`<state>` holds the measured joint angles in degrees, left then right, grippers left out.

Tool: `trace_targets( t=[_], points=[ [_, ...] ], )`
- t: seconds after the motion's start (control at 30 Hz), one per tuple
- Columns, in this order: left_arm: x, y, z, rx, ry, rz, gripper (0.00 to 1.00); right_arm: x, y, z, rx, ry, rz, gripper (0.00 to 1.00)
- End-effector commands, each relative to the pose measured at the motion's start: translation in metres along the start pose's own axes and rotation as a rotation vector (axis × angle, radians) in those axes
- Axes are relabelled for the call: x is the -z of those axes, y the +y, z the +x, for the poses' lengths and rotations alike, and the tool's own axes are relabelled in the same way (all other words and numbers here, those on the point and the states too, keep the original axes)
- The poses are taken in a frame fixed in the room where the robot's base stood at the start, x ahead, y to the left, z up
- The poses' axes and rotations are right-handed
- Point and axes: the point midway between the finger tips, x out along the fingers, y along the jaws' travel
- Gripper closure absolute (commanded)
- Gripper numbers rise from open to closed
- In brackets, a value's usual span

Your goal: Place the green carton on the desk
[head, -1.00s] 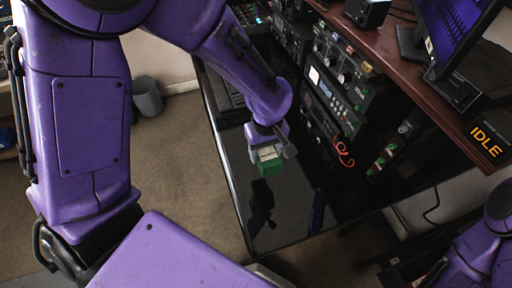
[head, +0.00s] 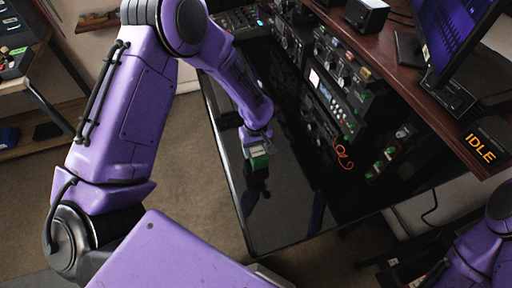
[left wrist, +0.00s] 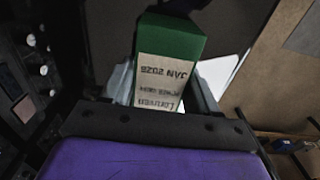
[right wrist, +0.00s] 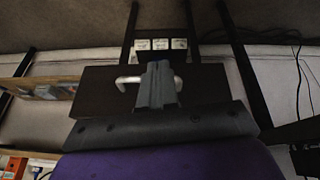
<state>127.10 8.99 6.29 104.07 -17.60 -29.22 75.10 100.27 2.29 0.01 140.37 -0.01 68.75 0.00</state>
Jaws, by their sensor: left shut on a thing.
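The green carton (head: 259,162) has a pale label. My left gripper (head: 255,146) is shut on it, over the left part of the glossy black desk (head: 285,220). A dark reflection shows just below the carton; I cannot tell whether it touches the desk. In the left wrist view the carton (left wrist: 172,38) sits between the two fingers, with its label reading "JAN 2026" upside down. My right gripper (right wrist: 160,85) has its fingers together and empty in the right wrist view; in the head view only part of that arm shows.
Racks of radio gear (head: 338,90) stand along the desk's right side, with a red cable (head: 344,158) looped in front. A wooden shelf (head: 440,115) above carries a monitor (head: 455,40) and an "IDLE" sign (head: 482,147). The near part of the desk is clear.

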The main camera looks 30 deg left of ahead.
Motion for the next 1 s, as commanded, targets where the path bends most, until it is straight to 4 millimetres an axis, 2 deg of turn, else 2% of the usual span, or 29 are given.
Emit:
trace_targets(
  t=[0.17, 0.2, 0.27, 0.53, 0.63, 0.77, 1.0],
  points=[
    [0.0, 0.0, 0.004, 0.001, 0.0, 0.0, 0.75, -0.001, 0.0, 0.001, 0.0, 0.0, 0.0, 1.0],
    [0.0, 0.0, 0.003, 0.0, 0.0, -0.001, 0.31, 0.0, 0.0, 0.001, 0.0, 0.0, 0.0, 1.0],
    [0.0, 0.0, 0.003, 0.0, 0.0, -0.001, 0.15, 0.0, 0.0, 0.001, 0.0, 0.0, 0.0, 1.0],
    [0.0, 0.0, 0.002, 0.0, 0.0, 0.0, 0.15, 0.0, 0.0, 0.001, 0.0, 0.0, 0.0, 1.0],
    [0.0, 0.001, -0.006, -0.003, 0.002, 0.0, 0.15, 0.0, 0.0, 0.001, 0.0, 0.0, 0.0, 1.0],
    [0.001, 0.002, -0.034, -0.004, 0.005, 0.0, 0.15, -0.002, 0.0, 0.004, 0.0, 0.0, 0.0, 1.0],
    [0.0, 0.001, -0.094, -0.003, 0.003, 0.0, 0.15, -0.003, -0.001, 0.008, 0.0, 0.0, 0.0, 1.0]
  ],
)
